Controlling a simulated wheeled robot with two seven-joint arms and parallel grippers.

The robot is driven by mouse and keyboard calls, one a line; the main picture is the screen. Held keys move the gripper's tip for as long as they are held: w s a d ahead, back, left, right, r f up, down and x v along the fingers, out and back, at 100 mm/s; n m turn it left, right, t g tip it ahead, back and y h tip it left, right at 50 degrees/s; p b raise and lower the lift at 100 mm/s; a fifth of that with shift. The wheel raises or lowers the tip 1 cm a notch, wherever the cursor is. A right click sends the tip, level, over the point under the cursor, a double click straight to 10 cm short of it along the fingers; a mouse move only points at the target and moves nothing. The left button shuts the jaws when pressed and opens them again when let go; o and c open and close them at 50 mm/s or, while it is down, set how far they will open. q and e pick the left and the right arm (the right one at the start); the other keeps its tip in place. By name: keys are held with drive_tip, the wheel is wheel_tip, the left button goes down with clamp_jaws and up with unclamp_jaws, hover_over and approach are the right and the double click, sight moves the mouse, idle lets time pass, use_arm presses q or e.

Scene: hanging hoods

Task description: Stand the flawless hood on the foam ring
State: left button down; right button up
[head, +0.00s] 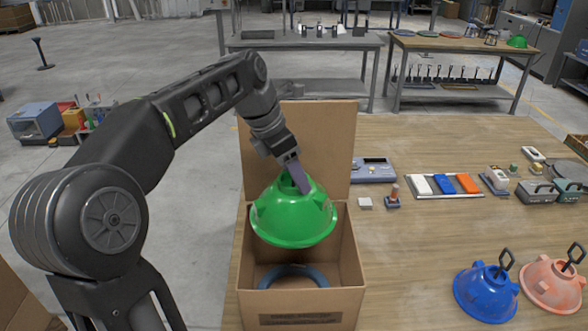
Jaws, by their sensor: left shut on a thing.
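My left gripper (299,180) is shut on the top of a green hood (292,222). The hood hangs nearly upright, with its wide rim down, above an open cardboard box (348,285). A blue-grey foam ring (294,273) lies inside the box, below the hood and apart from it. The hood's lower rim hides part of the box's inside. A blue hood (484,293) and a pink hood (551,284), each with a dark loop handle, sit on the table at the right. I see no flaw on the green hood's visible side. My right gripper is not in view.
The box's raised lid (335,140) stands behind the hood. The wooden table (420,250) is clear between the box and the other hoods. A tray of coloured blocks (444,185) and small devices stand toward the back right. Another table (465,43) stands farther back.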

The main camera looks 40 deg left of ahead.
use_arm(q)
wheel_tip(320, 180, down, 30)
drive_tip(key=b, duration=0.7)
drive_tip(key=shift+b, duration=0.3)
drive_tip(key=shift+r+p, duration=0.1)
drive_tip(key=shift+p, duration=0.2)
idle(0.4)
drive_tip(key=shift+f+b, duration=0.35)
drive_tip(key=shift+f, duration=0.25)
idle(0.4)
drive_tip(key=shift+c, duration=1.5)
unclamp_jaws()
drive_tip(key=v, duration=0.8)
